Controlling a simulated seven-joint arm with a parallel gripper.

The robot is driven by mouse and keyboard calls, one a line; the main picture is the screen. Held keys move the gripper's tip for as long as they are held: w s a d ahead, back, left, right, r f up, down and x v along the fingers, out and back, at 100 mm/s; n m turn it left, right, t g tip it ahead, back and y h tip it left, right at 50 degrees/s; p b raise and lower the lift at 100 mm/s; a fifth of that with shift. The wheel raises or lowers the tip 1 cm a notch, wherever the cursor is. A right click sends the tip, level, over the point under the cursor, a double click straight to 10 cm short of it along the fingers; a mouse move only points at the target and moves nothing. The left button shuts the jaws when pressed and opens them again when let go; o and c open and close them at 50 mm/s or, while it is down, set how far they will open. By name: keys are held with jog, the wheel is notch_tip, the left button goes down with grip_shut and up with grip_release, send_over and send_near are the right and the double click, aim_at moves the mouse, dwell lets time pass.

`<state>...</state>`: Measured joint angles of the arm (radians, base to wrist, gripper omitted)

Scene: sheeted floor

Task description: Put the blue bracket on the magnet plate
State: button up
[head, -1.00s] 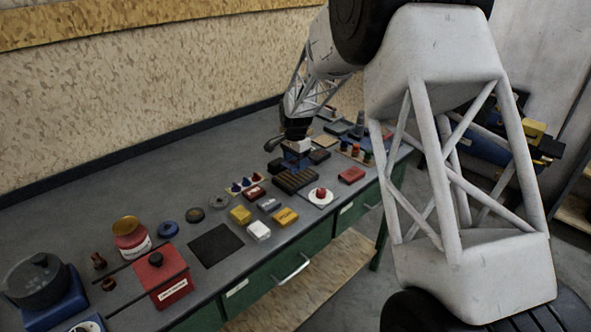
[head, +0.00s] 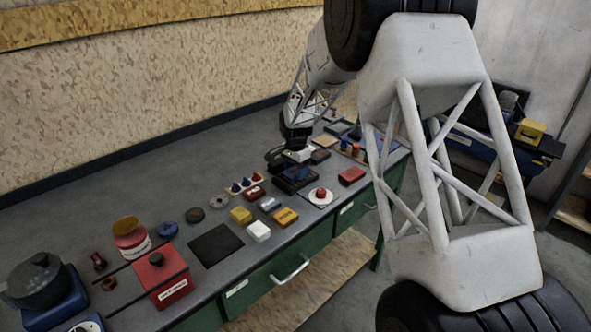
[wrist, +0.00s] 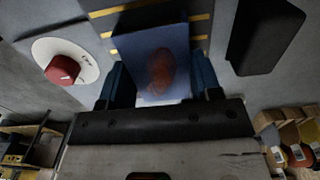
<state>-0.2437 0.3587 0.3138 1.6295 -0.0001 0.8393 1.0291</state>
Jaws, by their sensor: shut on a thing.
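My gripper (wrist: 160,80) is shut on the blue bracket, with one finger on each side of it. The bracket (wrist: 150,48) shows in the wrist view as a flat blue face with a reddish round patch. Behind it is a dark plate with yellow stripes (wrist: 105,24), which I take for the magnet plate. In the head view my gripper (head: 297,160) is low over this dark plate (head: 284,185). The bracket is mostly hidden there. I cannot tell whether it touches the plate.
A white disc (head: 324,200) with a red knob lies just in front of the plate. A red box (head: 351,175) is to the right, and a black block (wrist: 265,35) shows beside the plate in the wrist view. Small boxes and coloured pegs crowd the bench. The back left is clear.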

aim_at(295, 171)
jog(key=o, duration=1.1)
jog(key=shift+f, duration=0.1)
jog(key=shift+c, duration=0.2)
notch_tip(295, 171, up, 12)
jog(key=shift+r, duration=0.2)
dwell(0.5)
